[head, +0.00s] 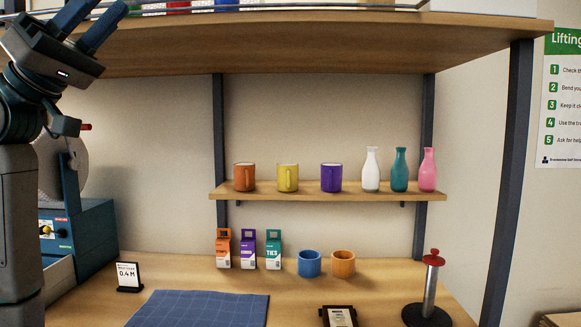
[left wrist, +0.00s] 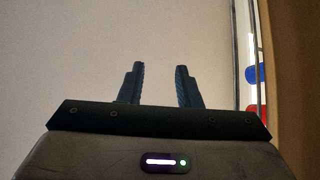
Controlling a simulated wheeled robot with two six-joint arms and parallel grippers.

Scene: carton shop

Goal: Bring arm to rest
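My left gripper (head: 88,22) is raised at the upper left of the head view, beside the front edge of the upper shelf (head: 300,52). Its two fingers point up and stand apart. In the left wrist view the fingers (left wrist: 159,85) are also apart, with only plain wall between them and nothing held. My right gripper is not in either view.
Mugs and bottles stand on the small shelf (head: 300,190). Cartons, a blue cup (head: 309,263) and an orange cup (head: 342,264) stand on the table behind a blue mat (head: 200,308). A blue machine (head: 85,235) is at left, a red-topped stand (head: 430,290) at right.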

